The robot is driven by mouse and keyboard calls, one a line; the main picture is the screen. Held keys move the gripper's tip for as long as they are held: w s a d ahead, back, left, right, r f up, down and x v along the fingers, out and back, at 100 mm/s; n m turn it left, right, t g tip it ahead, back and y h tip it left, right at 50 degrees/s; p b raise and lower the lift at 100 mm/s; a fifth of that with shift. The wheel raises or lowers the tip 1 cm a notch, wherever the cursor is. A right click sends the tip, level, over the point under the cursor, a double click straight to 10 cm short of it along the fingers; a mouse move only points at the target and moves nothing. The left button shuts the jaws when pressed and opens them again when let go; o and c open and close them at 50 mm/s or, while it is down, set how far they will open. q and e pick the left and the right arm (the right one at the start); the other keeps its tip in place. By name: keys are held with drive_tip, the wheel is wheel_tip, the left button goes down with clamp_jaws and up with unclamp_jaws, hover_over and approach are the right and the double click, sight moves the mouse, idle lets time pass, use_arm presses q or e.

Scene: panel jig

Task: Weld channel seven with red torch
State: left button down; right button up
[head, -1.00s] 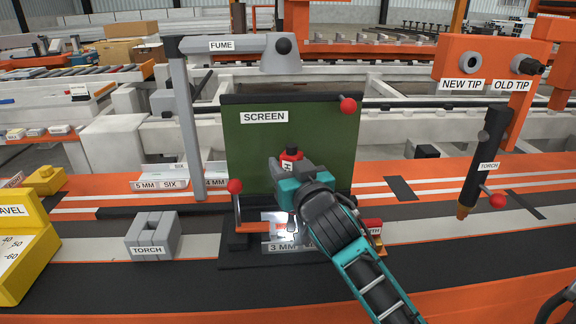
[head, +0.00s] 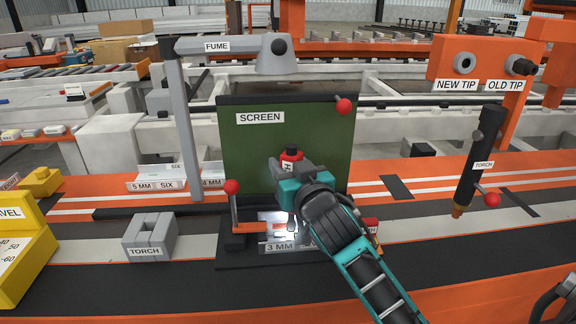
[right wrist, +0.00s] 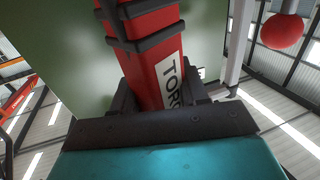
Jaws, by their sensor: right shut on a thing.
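The red torch (head: 291,155) stands roughly upright in my right gripper (head: 287,178), in front of the green screen. In the right wrist view the red torch (right wrist: 155,68) shows its partly cut-off label between the jaws (right wrist: 158,110). The jaws are shut on it. Below, a bright white glow lights the plate (head: 270,226) on the black jig, behind a label reading 3 MM (head: 281,247). My gripper and arm hide the torch tip and the right part of the plate. My left gripper is not in view.
The green screen (head: 240,150) stands behind the jig. A red-knobbed clamp (head: 234,208) stands at the plate's left. A grey TORCH holder (head: 150,237) is at left, a FUME arm (head: 225,45) above. Another, black torch (head: 480,160) hangs at right.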

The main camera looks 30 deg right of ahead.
drive_tip(key=shift+s+d+p, duration=0.4)
drive_tip(key=shift+d+p, duration=0.35)
drive_tip(key=shift+d, duration=0.05)
drive_tip(key=shift+s+d+p, duration=0.35)
drive_tip(key=shift+d+p, duration=0.4)
drive_tip(key=shift+s+d+p, duration=0.4)
drive_tip(key=shift+d+p, duration=0.35)
drive_tip(key=shift+d, duration=0.05)
idle(5.7)
